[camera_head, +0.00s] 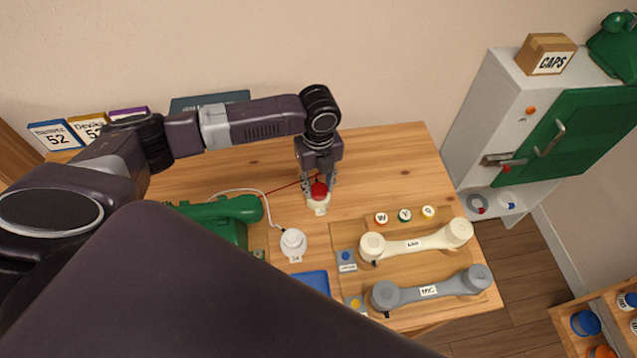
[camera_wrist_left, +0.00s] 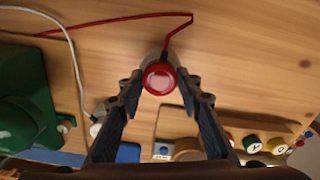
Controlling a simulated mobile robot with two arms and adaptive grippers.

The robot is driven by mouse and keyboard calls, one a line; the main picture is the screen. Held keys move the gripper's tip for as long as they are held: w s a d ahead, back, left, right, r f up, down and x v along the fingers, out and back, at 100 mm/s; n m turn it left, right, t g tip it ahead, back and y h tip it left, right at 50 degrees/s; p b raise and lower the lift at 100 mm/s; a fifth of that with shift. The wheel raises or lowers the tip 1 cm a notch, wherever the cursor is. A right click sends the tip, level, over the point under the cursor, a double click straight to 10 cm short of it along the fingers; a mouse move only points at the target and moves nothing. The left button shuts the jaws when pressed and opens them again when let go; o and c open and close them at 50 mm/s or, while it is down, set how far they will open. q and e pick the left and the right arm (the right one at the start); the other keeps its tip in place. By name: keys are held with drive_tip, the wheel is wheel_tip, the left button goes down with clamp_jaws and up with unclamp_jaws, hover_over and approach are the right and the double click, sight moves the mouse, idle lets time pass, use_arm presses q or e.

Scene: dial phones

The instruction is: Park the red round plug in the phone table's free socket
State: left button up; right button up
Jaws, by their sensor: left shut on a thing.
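The red round plug (camera_head: 319,190) is between the fingers of my left gripper (camera_head: 320,188), which is shut on it. The plug is at the top of a white socket (camera_head: 319,207) on the wooden phone table (camera_head: 380,150); I cannot tell if it is seated or just above. In the left wrist view the red plug (camera_wrist_left: 159,78) shows end-on between the fingertips, with its red cord (camera_wrist_left: 120,20) running off to the upper left. Another white socket (camera_head: 293,243) to the lower left has a white cord's plug in it. My right gripper is not in view.
A green phone (camera_head: 225,215) stands left of the sockets. A cream handset (camera_head: 415,243) and a grey handset (camera_head: 430,288) lie on a wooden stand at the right, near several lettered caps (camera_head: 404,215). A blue tray (camera_head: 312,281) lies in front. A grey cabinet (camera_head: 495,110) stands beyond the table.

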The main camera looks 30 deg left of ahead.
use_arm(q)
drive_tip(key=shift+f, duration=0.3)
drive_tip(key=o, duration=1.1)
wheel_tip(320, 180, up, 12)
idle(0.4)
